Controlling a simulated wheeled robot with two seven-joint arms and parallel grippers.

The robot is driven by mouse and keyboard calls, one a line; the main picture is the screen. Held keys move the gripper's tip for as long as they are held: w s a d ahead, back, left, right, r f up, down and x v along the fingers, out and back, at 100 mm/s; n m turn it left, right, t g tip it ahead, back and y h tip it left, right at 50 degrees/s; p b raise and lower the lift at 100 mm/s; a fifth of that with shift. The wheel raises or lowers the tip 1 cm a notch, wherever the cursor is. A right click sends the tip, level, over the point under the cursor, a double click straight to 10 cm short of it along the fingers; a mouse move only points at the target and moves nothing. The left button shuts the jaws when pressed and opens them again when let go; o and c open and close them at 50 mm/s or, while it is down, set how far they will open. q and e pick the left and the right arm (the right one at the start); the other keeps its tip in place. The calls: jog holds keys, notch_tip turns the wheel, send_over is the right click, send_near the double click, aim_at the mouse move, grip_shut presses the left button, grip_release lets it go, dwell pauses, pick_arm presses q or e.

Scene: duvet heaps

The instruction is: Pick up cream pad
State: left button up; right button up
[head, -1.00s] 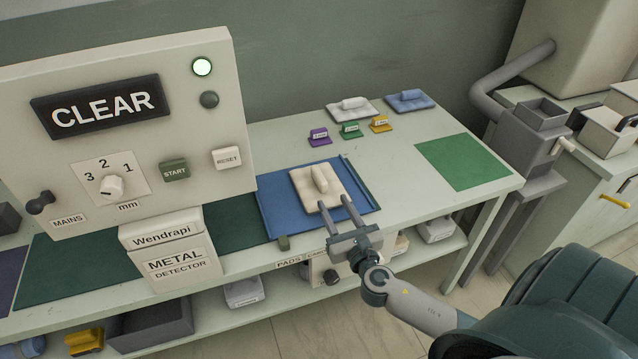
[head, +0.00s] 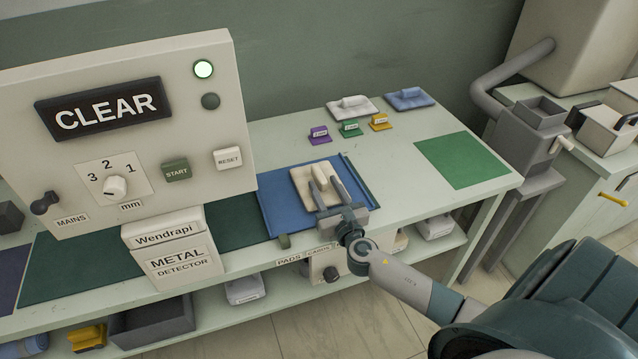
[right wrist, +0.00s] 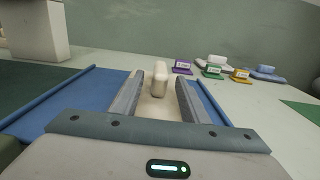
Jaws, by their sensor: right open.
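The cream pad (head: 302,180) lies flat on the blue mat (head: 274,207) at the right of the metal detector. A raised cream grip (head: 319,176) stands up from its middle. My right gripper (head: 325,187) is open over the near part of the pad, with its two fingers on either side of the grip. In the right wrist view the grip (right wrist: 160,80) shows between the fingertips, a little beyond them, with the pad (right wrist: 155,112) below. I cannot tell whether the fingers touch the pad. My left gripper is not in view.
The metal detector (head: 196,105) shows CLEAR, with a green lamp lit. White (head: 340,110) and blue (head: 422,100) pads lie at the back. Purple (head: 319,136), green (head: 350,130) and yellow (head: 381,123) labelled cards stand before them. The green mat (head: 463,160) at the right is bare.

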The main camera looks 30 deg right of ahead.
aim_at(319, 176)
jog(key=x, duration=0.5)
dwell(0.4)
grip_shut()
